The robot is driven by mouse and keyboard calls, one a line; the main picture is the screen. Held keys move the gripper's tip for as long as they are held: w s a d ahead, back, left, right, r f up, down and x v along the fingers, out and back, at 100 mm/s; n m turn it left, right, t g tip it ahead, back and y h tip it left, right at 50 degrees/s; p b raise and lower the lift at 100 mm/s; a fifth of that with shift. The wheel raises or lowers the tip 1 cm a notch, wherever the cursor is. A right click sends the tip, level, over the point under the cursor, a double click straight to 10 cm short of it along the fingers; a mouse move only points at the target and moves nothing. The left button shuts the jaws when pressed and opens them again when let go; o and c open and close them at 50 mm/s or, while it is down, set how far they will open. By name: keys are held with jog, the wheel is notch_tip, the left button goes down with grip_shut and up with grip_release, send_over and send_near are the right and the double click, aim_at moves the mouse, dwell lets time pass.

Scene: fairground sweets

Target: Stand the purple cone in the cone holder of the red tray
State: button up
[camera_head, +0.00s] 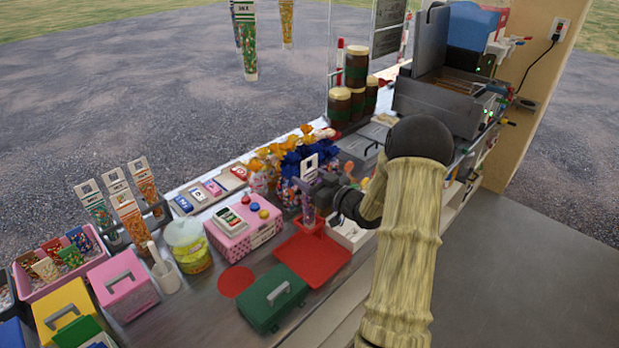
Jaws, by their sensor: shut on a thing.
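The purple cone (308,208) is a slim, pointed bag with a white tag (309,168) at its top. It is upright, with its tip down. My gripper (314,189) is shut on its upper part, coming in from the right. The red tray (318,262) lies flat on the counter, with a raised red cone holder (307,230) at its back. The cone's lower end is at the holder's top in the picture. I cannot tell whether the tip is inside the holder or just above it. My gripper hides part of the cone.
A pink cash box (243,232) stands left of the tray, and a green box (273,298) stands in front-left. Blue and orange wrapped sweets (292,165) crowd behind the cone. A white box (348,232) is close right. A red disc (236,281) lies flat on the counter.

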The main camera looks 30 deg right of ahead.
jog(key=shift+f+b, duration=1.8)
jog(key=shift+f, duration=0.5)
notch_tip(320, 180, down, 2)
jog(key=shift+f+b, duration=0.15)
jog(key=shift+b, duration=0.8)
jog(key=o, duration=1.5)
jog(key=shift+c, duration=0.2)
